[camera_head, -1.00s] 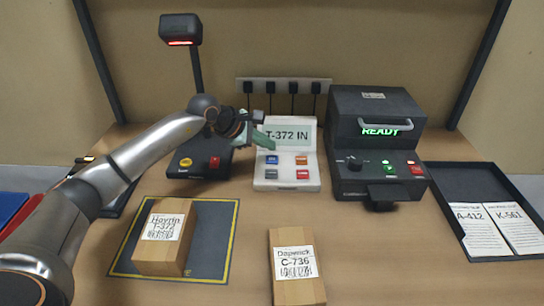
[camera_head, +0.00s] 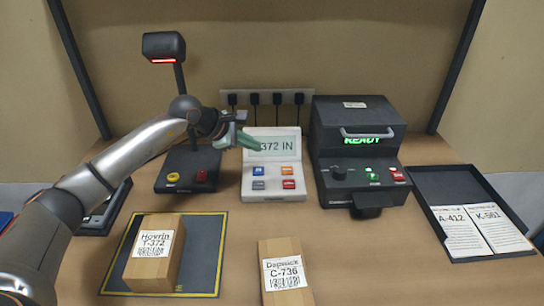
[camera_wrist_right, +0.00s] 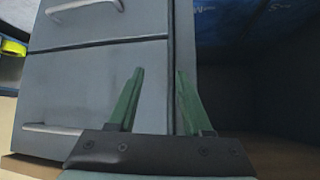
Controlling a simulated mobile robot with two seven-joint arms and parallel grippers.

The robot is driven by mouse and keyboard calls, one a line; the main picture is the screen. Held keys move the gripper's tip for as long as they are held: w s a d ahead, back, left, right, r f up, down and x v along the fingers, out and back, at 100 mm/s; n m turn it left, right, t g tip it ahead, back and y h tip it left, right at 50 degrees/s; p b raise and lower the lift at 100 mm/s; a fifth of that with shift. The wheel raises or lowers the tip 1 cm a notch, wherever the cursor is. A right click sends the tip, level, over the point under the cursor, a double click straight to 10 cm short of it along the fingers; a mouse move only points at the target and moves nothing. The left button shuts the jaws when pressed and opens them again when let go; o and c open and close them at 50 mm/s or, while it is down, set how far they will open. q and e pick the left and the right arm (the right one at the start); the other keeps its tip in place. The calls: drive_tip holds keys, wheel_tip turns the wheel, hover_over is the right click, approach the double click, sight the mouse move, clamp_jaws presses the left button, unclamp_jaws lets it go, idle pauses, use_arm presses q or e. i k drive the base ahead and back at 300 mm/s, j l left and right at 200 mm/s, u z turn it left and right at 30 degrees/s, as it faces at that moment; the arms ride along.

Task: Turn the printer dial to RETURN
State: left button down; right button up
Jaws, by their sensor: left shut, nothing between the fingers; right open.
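The black printer (camera_head: 350,130) stands at the back right of the bench, its screen lit READY in green. Its dark dial (camera_head: 339,172) is on the left of the front panel; its pointer setting is too small to read. My left gripper (camera_head: 252,141) is shut and empty, in front of the grey terminal's screen, which partly reads "372 IN", to the left of the printer and apart from the dial. My right gripper (camera_wrist_right: 155,95) is open and empty, seen only in the right wrist view, in front of a grey drawer cabinet (camera_wrist_right: 95,85).
A carton marked T-372 (camera_head: 153,255) lies on the yellow-edged mat (camera_head: 205,250). A carton C-736 (camera_head: 285,274) is at the front middle. A black tray (camera_head: 450,183) with paper labels is at right. A scanner (camera_head: 164,46) stands at back left.

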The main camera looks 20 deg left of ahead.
sight(339, 172)
drive_tip(key=k+l, duration=0.2)
drive_tip(key=l, duration=0.2)
drive_tip(key=k+l, duration=0.45)
drive_tip(key=l, duration=0.3)
